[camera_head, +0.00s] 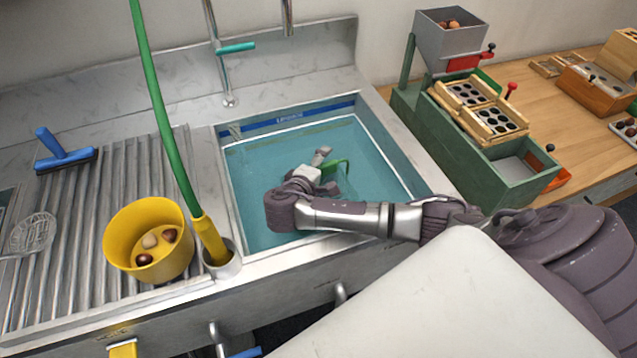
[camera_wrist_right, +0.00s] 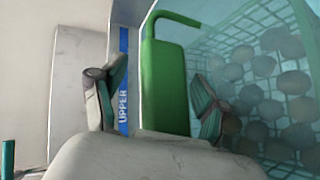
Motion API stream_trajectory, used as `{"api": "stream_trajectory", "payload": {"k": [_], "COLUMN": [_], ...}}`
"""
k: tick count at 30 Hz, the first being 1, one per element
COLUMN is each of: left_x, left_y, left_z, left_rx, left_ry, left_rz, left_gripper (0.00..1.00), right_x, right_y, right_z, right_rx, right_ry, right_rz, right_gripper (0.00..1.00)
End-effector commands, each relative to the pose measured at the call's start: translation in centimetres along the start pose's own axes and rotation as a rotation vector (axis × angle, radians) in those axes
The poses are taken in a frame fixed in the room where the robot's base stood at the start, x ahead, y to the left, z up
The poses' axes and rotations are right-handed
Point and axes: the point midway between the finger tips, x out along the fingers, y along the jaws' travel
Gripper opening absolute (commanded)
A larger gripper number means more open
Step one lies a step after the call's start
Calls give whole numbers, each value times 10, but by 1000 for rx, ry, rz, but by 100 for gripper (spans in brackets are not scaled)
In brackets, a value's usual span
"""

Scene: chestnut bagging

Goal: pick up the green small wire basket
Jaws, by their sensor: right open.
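The green small wire basket shows in the head view as a green handle piece (camera_head: 343,167) in the water-filled sink, mostly hidden by my right gripper. In the wrist view its green handle (camera_wrist_right: 165,88) stands up beside teal wire mesh (camera_wrist_right: 250,62), with several round brown chestnuts (camera_wrist_right: 268,108) behind the mesh. My right gripper (camera_head: 325,163) reaches down into the sink. In the wrist view its open fingers (camera_wrist_right: 158,82) stand on either side of the handle; I cannot tell whether they touch it. My left gripper is not in view.
The sink's front rim (camera_head: 285,252) lies below my right arm. A yellow pot (camera_head: 120,235) with a few chestnuts stands on the ribbed drainboard (camera_head: 75,240). A green hose (camera_head: 160,95) hangs left of the sink. A green machine (camera_head: 465,150) stands on the right.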

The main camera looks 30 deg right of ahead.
Motion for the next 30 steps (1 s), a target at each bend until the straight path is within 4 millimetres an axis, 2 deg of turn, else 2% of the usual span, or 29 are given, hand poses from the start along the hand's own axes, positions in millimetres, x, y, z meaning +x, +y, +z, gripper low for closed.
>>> {"api": "stream_trajectory", "payload": {"k": [3, 16, 30], "left_x": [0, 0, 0], "left_y": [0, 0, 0], "left_z": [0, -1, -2], "left_rx": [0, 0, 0], "left_ry": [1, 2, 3], "left_rz": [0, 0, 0], "left_gripper": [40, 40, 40], "right_x": [0, -1, -2], "right_y": [0, 0, -2], "right_z": [0, 0, -1], "right_rx": [0, 0, 0], "right_ry": [0, 1, 4], "right_rz": [0, -1, -6], "right_gripper": [74, 2, 0]}}
